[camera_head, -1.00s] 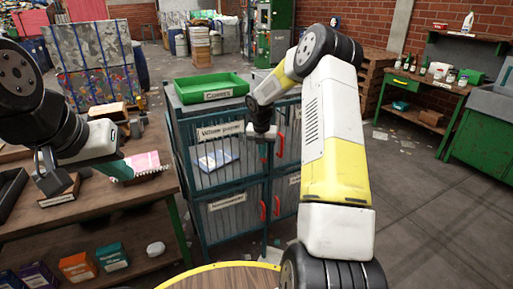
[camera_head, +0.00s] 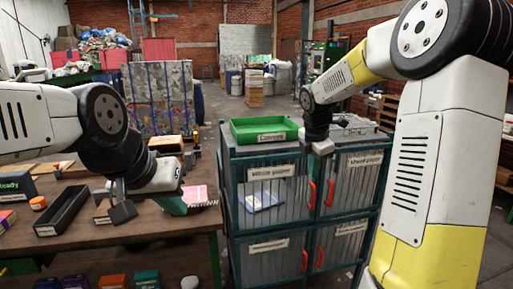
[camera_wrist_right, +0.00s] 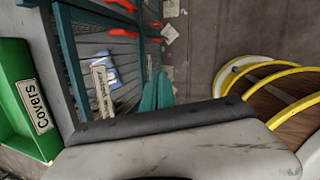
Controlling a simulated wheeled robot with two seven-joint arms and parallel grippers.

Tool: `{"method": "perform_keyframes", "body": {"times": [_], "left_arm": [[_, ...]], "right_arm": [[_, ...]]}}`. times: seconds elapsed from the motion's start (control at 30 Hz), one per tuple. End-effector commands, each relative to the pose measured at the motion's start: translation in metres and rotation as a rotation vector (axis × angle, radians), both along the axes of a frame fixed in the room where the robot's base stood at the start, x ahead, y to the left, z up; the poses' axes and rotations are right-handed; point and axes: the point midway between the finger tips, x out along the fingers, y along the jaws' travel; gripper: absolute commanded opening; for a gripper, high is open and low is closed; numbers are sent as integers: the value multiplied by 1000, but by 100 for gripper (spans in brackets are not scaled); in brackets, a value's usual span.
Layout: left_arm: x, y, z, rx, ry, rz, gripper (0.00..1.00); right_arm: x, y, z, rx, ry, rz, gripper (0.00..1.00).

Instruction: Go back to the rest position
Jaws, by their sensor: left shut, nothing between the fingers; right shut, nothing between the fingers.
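My left gripper (camera_head: 178,207) is over the wooden table at the left, its teal fingers shut and empty beside a pink spiral notebook (camera_head: 200,196). Whether it touches the notebook I cannot tell. My right gripper's white hand (camera_head: 322,147) hangs in front of the wire-fronted cabinet, near the top edge between its upper doors. Its teal fingers hardly stand out from the teal frame there. In the right wrist view the teal fingers of my right gripper (camera_wrist_right: 157,92) are together and empty, with the cabinet doors behind them.
The teal cabinet (camera_head: 228,170) has red handles and a blue-and-white item (camera_head: 263,201) behind the upper left door. A green tray (camera_head: 264,131) labelled Covers sits on top, beside a grey tray (camera_head: 352,128). A black tray (camera_head: 62,212) and small boxes are on the table (camera_head: 150,228).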

Motion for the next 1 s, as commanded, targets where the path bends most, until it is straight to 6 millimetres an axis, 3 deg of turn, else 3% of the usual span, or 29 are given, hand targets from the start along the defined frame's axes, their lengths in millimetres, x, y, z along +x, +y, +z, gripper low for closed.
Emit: {"method": "perform_keyframes", "body": {"times": [0.03, 0.1, 0.3, 0.5, 0.6, 0.8, 1.0], "left_arm": [[0, 0, 0, 0, 0, 0, 0], [0, 0, 0, 0, 0, 0, 0], [0, 0, 0, 0, 0, 0, 0], [0, 0, 0, 0, 0, 0, 0], [0, 0, 0, 0, 0, 0, 0], [0, 0, 0, 0, 0, 0, 0], [0, 0, 0, 0, 0, 0, 0]], "right_arm": [[-21, 4, 18, 39, -34, -114, 0], [-50, 10, 35, 113, -74, -295, 0], [-134, 25, 67, 372, -164, -811, 0], [-211, 40, 74, 683, -178, -1301, 0], [-239, 47, 70, 814, -153, -1491, 0], [-266, 55, 64, 957, -98, -1697, 0], [-269, 56, 63, 973, -89, -1726, 0]]}}
